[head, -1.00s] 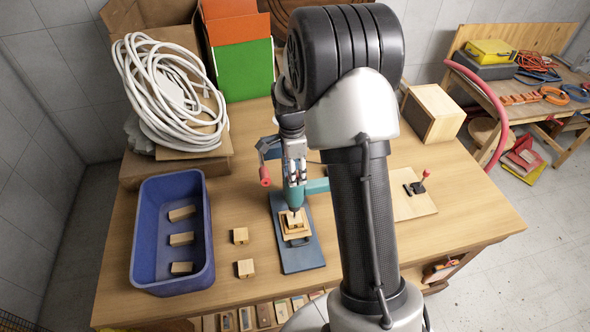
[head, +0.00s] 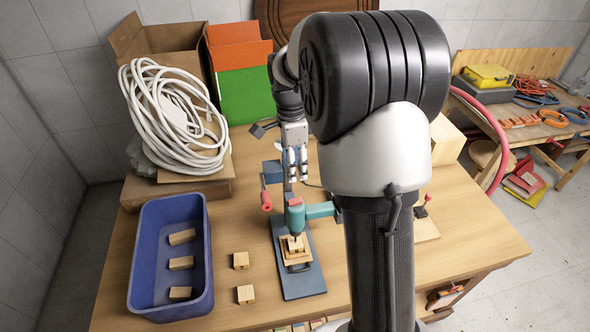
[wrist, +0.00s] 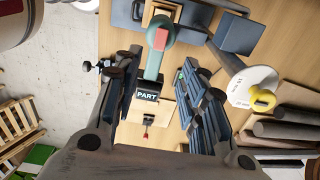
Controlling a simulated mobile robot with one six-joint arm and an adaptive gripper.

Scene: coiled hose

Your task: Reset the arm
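My gripper (head: 295,172) hangs above the table behind the teal drill (head: 297,214), pointing down. In the wrist view my gripper (wrist: 162,100) has its two fingers well apart with nothing between them. The drill stands upright on a blue base plate (head: 304,283), over a wooden block in a wooden holder (head: 297,257). The drill also shows in the wrist view (wrist: 157,45). My own arm hides part of the table's right side.
A blue bin (head: 140,258) at left holds several wooden blocks. Two more blocks (head: 241,260) lie beside the plate. A coiled white hose (head: 165,120) rests on a cardboard box behind the bin. A green and orange box (head: 243,80) stands at the back.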

